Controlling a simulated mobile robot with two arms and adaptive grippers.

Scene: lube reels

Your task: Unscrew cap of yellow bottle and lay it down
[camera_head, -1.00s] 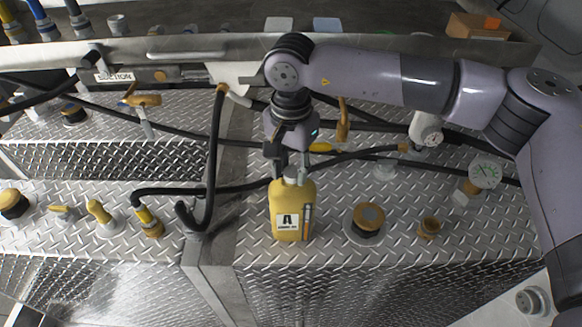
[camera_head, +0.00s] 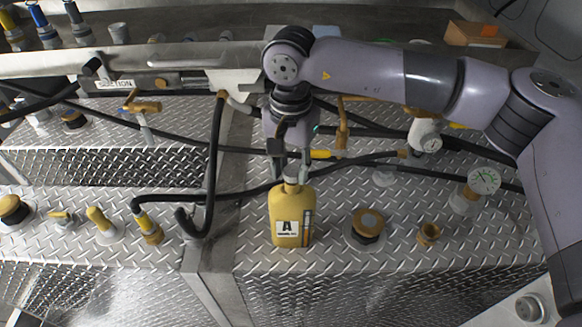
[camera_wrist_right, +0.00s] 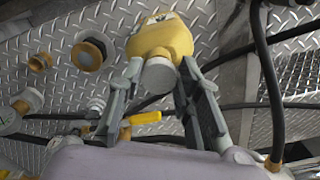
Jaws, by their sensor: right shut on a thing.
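The yellow bottle (camera_head: 291,225) stands upright on the diamond-plate deck at the centre of the head view, with a label marked A facing the camera. Its grey cap (camera_wrist_right: 159,75) is at the bottle's neck in the right wrist view. My right gripper (camera_head: 291,172) comes down from above, over the bottle's top. In the right wrist view, its fingers (camera_wrist_right: 160,72) are on both sides of the cap, shut on it. The fingers partly hide the cap in the head view, and I cannot tell how loose it is. My left gripper is not in view.
Right of the bottle are a brass-topped fitting (camera_head: 368,222), a small brass fitting (camera_head: 429,234) and a pressure gauge (camera_head: 484,181). Black hoses (camera_head: 216,160) run behind and left of it. A yellow-handled valve (camera_head: 322,154) lies close behind the gripper. Bare deck shows at the bottle's right.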

